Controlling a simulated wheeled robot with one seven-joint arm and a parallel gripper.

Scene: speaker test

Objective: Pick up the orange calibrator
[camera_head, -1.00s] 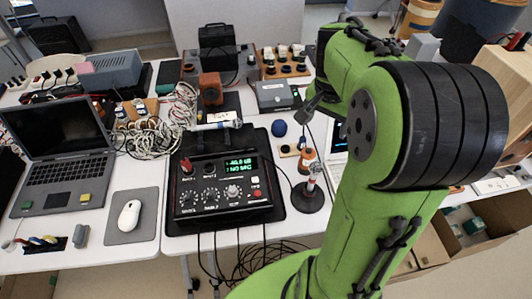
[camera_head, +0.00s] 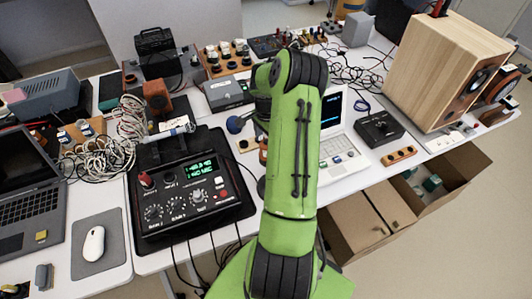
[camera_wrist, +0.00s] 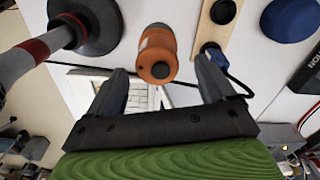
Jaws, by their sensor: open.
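The orange calibrator (camera_wrist: 158,58) is a short orange cylinder with a pale band and a dark round end. It stands on the white table in the wrist view. My gripper (camera_wrist: 162,68) is open and empty. Its two dark fingers lie to the left and right of the calibrator in the picture, with a gap to each side. I cannot tell whether the fingertips reach its depth. In the head view my green arm hides nearly all of the calibrator, and my gripper is hidden there too.
In the wrist view a dark round base with a grey and red pole (camera_wrist: 25,58) stands at left. A wooden block with black knobs (camera_wrist: 212,38) and a blue ball (camera_wrist: 290,18) lie at right. The head view shows a black control unit (camera_head: 186,190) and a wooden speaker (camera_head: 445,65).

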